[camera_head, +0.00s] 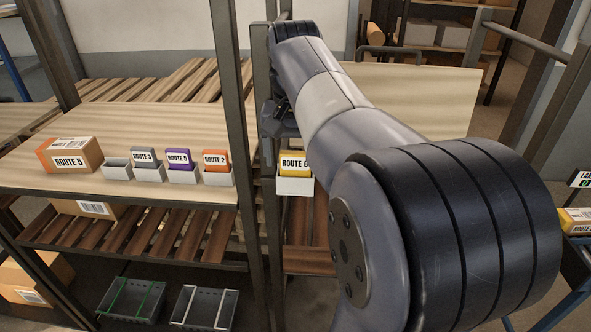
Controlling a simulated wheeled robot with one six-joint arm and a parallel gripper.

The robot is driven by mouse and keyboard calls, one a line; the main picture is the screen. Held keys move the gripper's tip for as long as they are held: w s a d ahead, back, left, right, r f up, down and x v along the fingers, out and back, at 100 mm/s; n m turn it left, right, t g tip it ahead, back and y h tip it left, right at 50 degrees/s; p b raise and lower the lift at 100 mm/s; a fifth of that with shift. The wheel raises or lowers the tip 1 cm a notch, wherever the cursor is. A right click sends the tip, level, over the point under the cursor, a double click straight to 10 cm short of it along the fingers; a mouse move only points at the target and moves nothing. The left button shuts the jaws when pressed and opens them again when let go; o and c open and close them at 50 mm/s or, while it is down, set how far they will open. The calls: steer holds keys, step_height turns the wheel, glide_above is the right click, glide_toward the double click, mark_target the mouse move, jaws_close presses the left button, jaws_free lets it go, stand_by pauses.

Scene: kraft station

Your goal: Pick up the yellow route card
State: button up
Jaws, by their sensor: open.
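The yellow route card (293,164), labelled "ROUTE 6", stands upright in a white holder (296,187) at the front edge of the shelf, just right of a dark rack post. My arm reaches over the shelf from the right and covers part of the area behind the card. My gripper (277,122) is open, a little above and left of the card, apart from it. It is partly hidden by the post and my arm, and its fingertips are hard to make out.
Left of the posts are a grey card (144,158), a purple card (180,160) and an orange card (215,161) in holders. A "ROUTE 5" box (75,156) stands further left. The dark post (265,150) is close to my gripper. Grey bins (205,308) lie below.

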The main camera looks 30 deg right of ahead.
steer(key=shift+c, duration=0.2)
steer(key=c, duration=1)
